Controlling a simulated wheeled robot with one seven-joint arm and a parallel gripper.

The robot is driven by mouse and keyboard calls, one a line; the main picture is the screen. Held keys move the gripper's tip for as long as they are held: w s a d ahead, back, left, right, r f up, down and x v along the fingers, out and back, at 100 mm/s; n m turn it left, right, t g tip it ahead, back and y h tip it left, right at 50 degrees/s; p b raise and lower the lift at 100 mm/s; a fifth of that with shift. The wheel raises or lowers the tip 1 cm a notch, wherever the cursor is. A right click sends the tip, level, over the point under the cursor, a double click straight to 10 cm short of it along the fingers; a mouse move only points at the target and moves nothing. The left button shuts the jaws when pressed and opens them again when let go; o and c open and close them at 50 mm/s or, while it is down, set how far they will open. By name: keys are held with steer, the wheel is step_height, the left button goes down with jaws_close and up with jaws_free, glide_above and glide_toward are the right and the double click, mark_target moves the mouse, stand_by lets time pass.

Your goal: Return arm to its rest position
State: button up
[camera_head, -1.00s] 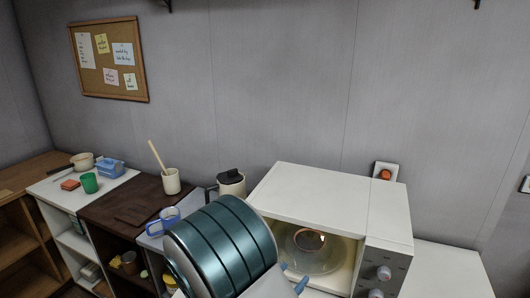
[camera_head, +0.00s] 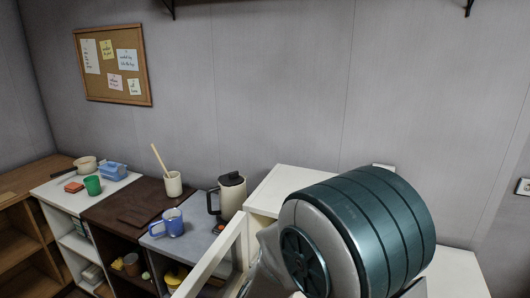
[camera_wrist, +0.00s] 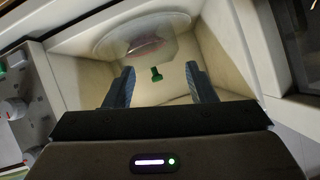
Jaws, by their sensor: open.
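My gripper (camera_wrist: 160,88) shows in the wrist view with its two blue fingers apart and nothing held between them. It points into the open white microwave (camera_wrist: 225,45), whose pale inner walls surround the fingers. A round glass plate (camera_wrist: 118,38) with a reddish item on it, too blurred to name, lies inside. A small green thing (camera_wrist: 157,74) shows between the fingers; I cannot tell how far off it is. In the head view my own teal arm link covers most of the microwave (camera_head: 283,178) and hides my gripper.
The open microwave door (camera_head: 212,262) stands out to the left of my arm. Knobs (camera_wrist: 14,108) flank the opening in the wrist view.

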steer(key=s+d+r+n+g+y, duration=0.1)
steer(key=s+d+r+n+g, duration=0.2)
steer(key=s, duration=0.7)
steer(key=s+d+r+n+g+y, duration=0.2)
steer(key=s+d+r+g, duration=0.3)
steer(key=s, duration=0.6)
step_height(320, 180, up, 2)
steer(key=d+n, duration=0.1)
steer(key=d, duration=0.1)
steer(key=shift+d+n+y, duration=0.3)
steer(key=shift+d+n, duration=0.1)
steer(key=shift+s+d+r, duration=0.15)
steer(key=shift+s+d, duration=0.15)
steer(key=shift+s, duration=0.2)
steer(key=shift+c, duration=1.6)
steer(key=shift+d, duration=0.1)
